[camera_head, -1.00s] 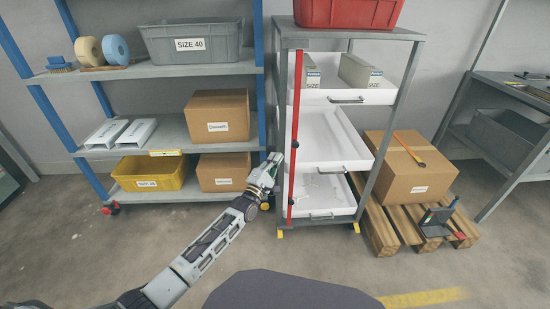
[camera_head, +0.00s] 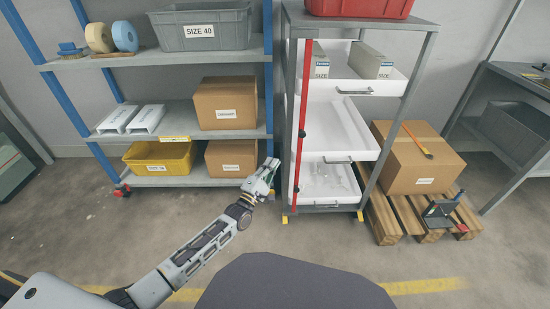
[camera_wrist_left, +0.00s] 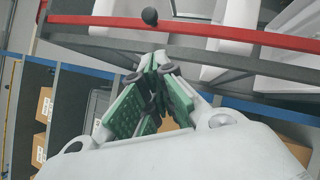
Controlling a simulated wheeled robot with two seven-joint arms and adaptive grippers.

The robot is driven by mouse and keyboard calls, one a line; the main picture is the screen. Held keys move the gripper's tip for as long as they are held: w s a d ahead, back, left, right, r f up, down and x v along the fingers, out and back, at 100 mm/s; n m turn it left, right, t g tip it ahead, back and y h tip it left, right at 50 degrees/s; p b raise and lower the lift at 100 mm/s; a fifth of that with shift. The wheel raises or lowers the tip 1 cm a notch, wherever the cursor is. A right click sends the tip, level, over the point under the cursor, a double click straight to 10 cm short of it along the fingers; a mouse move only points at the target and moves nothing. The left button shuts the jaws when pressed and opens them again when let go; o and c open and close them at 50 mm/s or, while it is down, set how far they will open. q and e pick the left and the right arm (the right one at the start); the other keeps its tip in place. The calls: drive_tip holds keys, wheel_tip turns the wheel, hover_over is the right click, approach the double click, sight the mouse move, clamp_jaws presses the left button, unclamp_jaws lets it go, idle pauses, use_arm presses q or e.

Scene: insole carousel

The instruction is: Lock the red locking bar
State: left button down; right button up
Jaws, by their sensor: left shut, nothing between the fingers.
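The red locking bar (camera_head: 304,90) stands nearly upright at the left front of the grey drawer rack (camera_head: 430,45), close to its left post. In the left wrist view the bar (camera_wrist_left: 230,34) crosses the top, with a round black knob (camera_wrist_left: 150,16). My left gripper (camera_head: 272,164) is just left of the bar's lower part, apart from it in the picture. In the wrist view its green-padded fingers (camera_wrist_left: 157,58) meet at the tips, shut and empty, below the bar. My right gripper is out of view.
The rack's white middle drawer (camera_head: 360,148) is pulled out. A red bin (camera_head: 360,8) sits on top. A blue-post shelf (camera_head: 180,68) with bins and boxes stands left. A carton (camera_head: 410,160) on a wooden pallet (camera_head: 385,225) stands right. The front floor is clear.

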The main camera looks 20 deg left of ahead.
use_arm(q)
drive_tip(key=shift+s+a+f, duration=0.15)
drive_tip(key=shift+s, duration=0.4)
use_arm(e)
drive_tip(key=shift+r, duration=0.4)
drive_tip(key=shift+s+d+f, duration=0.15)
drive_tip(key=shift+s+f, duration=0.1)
